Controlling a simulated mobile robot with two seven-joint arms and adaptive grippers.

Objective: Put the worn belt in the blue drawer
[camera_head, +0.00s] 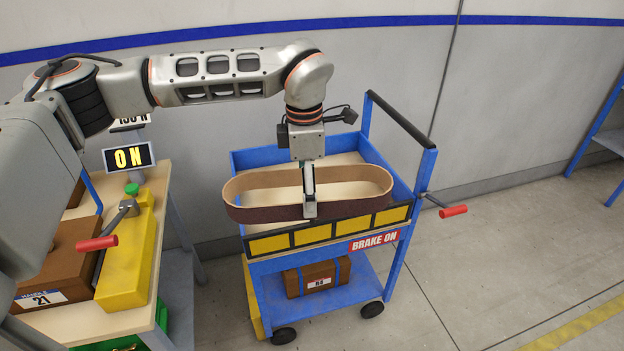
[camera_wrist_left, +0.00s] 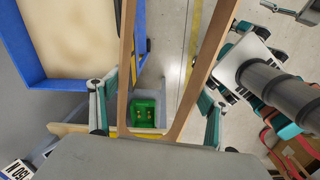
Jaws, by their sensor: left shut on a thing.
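The belt (camera_head: 262,213) is a wide loop, dark brown outside and tan inside. My left gripper (camera_head: 309,204) points down and is shut on the near wall of the loop. In the left wrist view, the belt (camera_wrist_left: 124,75) runs away from the gripper (camera_wrist_left: 155,115) as two tan edges.
The blue cart (camera_head: 250,158) has a handle, a "BRAKE ON" label (camera_head: 375,243) and a brown case (camera_head: 309,281) on its lower shelf.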

